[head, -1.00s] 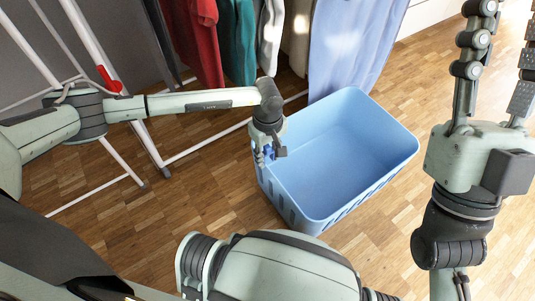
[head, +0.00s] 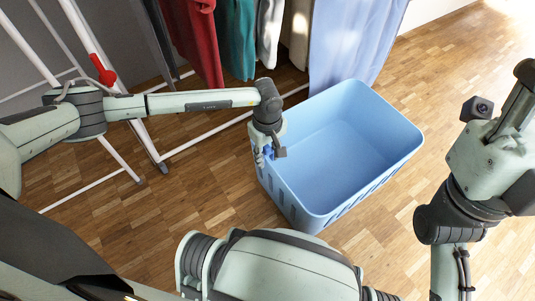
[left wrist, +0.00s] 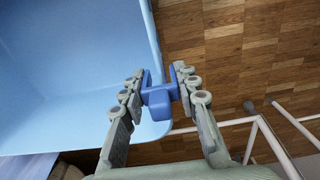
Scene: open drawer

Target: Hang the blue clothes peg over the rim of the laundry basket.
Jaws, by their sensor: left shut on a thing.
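The blue clothes peg (left wrist: 160,97) is held between the fingertips of my left gripper (left wrist: 160,88) in the left wrist view. In the head view the left gripper (head: 266,156) is at the left rim of the light blue laundry basket (head: 382,120), pointing down, with the peg mostly hidden by its fingers. In the left wrist view the peg overlaps the basket's rim line (left wrist: 152,45). I cannot tell whether it touches or straddles the rim. My right gripper (head: 520,95) is at the right edge of the head view, partly cut off, away from the basket.
The basket stands empty on a parquet floor (head: 210,200). Behind it hang clothes, including a light blue cloth (head: 350,45) close to its back. A white drying rack (head: 125,125) with a red part (head: 103,70) stands left, near my left arm. Floor right of the basket is clear.

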